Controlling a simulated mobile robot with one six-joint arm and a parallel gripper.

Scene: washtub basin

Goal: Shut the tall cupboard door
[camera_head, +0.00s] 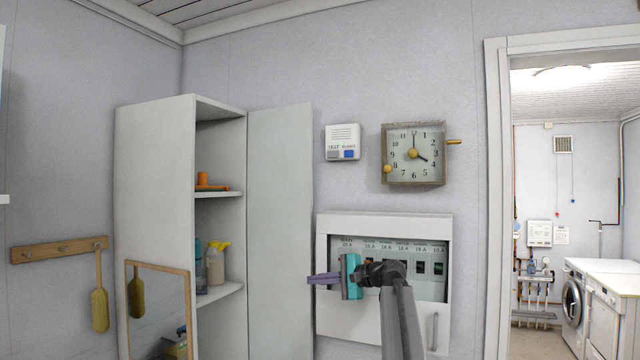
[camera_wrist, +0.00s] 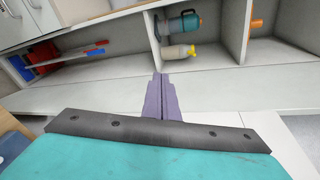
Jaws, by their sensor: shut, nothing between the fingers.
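The tall white cupboard (camera_head: 155,220) stands open at the left of the head view. Its door (camera_head: 280,220) is swung wide open to the right, hinged beside the shelves. My gripper (camera_head: 310,280) has shut purple fingers that point left, close to the door's free edge; I cannot tell if they touch it. In the wrist view my gripper (camera_wrist: 160,82) is shut and empty, with the cupboard's inside (camera_wrist: 215,60) beyond it. The door's lower part runs out of the head view.
Shelves hold a yellow-topped bottle (camera_head: 216,262) and an orange item (camera_head: 207,183). A fuse box (camera_head: 385,225) is behind my arm, with a clock (camera_head: 413,153) above. A mirror (camera_head: 160,310) stands before the cupboard's side. A doorway (camera_head: 497,200) opens at right.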

